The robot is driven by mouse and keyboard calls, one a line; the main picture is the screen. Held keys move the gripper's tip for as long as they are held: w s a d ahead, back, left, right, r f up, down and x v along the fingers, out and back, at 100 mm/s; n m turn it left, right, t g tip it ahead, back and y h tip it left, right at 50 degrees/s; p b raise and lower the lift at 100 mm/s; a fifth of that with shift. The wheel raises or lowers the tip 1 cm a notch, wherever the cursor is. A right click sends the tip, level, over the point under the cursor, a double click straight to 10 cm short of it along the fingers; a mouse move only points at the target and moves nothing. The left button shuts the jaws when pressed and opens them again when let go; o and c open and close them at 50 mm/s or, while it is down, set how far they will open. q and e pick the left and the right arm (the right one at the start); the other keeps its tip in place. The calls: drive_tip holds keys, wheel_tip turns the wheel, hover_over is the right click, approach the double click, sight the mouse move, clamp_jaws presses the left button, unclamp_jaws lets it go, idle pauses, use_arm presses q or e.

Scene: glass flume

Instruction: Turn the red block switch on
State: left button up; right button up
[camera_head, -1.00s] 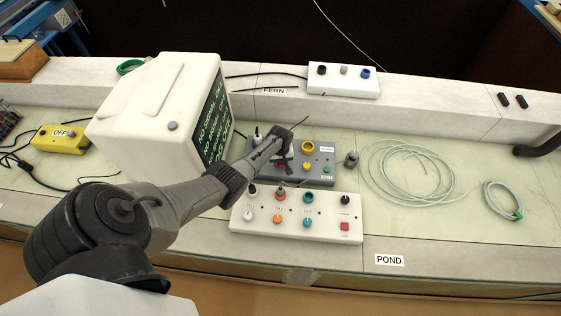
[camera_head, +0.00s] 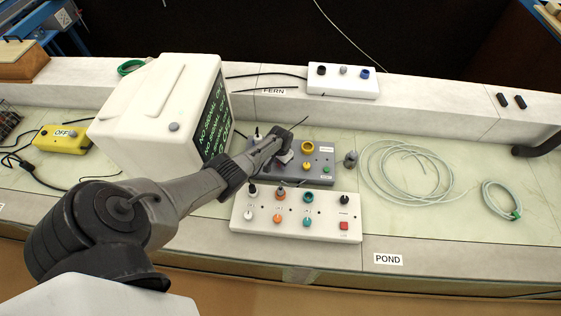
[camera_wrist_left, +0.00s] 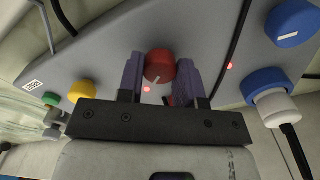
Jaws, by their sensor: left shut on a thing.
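The red block switch (camera_wrist_left: 158,64), a round red knob with a white line, is on a grey control box (camera_head: 318,178). My left gripper (camera_head: 284,150) reaches down over the left part of this box. In the left wrist view its two purple fingers stand on either side of the red knob, shut on it. The white line slants toward the lower left there. In the head view the gripper mostly hides the red knob. My right gripper is not in view.
The grey box also carries a yellow knob (camera_wrist_left: 82,89) and a blue knob (camera_wrist_left: 290,22). A white panel (camera_head: 262,225) with several knobs is in front. A white monitor (camera_head: 150,110) stands at the left. Coiled tubing (camera_head: 395,165) lies at the right.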

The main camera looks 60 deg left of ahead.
use_arm(q)
drive_tip(key=m, duration=0.4)
drive_tip(key=shift+m, duration=1.8)
drive_tip(key=o, duration=0.9)
drive_tip(key=shift+o, duration=0.2)
wheel_tip(320, 180, up, 14)
drive_tip(key=p, duration=0.3)
